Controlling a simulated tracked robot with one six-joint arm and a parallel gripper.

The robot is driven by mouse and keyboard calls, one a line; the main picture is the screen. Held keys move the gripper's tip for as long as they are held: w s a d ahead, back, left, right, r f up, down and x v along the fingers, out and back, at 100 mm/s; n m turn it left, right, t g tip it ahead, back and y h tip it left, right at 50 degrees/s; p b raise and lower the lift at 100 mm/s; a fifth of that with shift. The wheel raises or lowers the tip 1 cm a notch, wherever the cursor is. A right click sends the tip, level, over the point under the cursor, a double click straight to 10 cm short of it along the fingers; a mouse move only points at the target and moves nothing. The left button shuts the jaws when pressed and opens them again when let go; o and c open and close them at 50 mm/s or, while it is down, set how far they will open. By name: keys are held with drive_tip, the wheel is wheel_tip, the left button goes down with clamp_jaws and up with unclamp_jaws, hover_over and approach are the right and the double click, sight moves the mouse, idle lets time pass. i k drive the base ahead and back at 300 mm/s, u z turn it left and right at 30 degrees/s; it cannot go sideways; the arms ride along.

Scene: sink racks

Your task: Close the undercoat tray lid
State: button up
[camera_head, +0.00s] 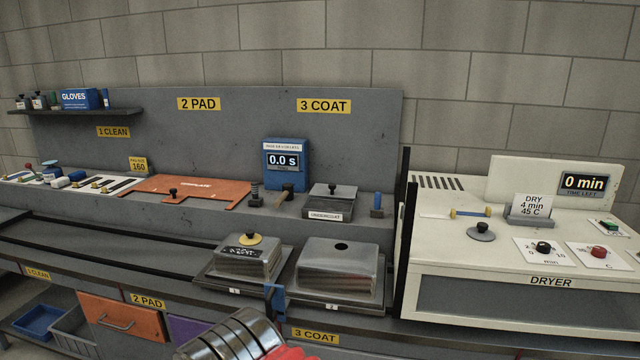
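The undercoat tray (328,215) stands on the raised back ledge under the "3 COAT" sign. It is a small grey box with a white "UNDERCOAT" label on its front. Its grey lid (345,200) has a small black knob and lies over the top of the tray. I cannot tell whether the lid is fully seated. A ribbed metal and red part of my arm shows at the bottom edge, well in front of and below the tray. My gripper's fingers are not in view.
A blue timer (285,164) is behind left of the tray, a blue-topped post (377,204) right. The white dryer (500,255) fills the right.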

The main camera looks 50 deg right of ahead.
sight(334, 186)
drive_tip(key=z, duration=0.3)
drive_tip(key=i, duration=1.1)
drive_tip(key=z, duration=0.6)
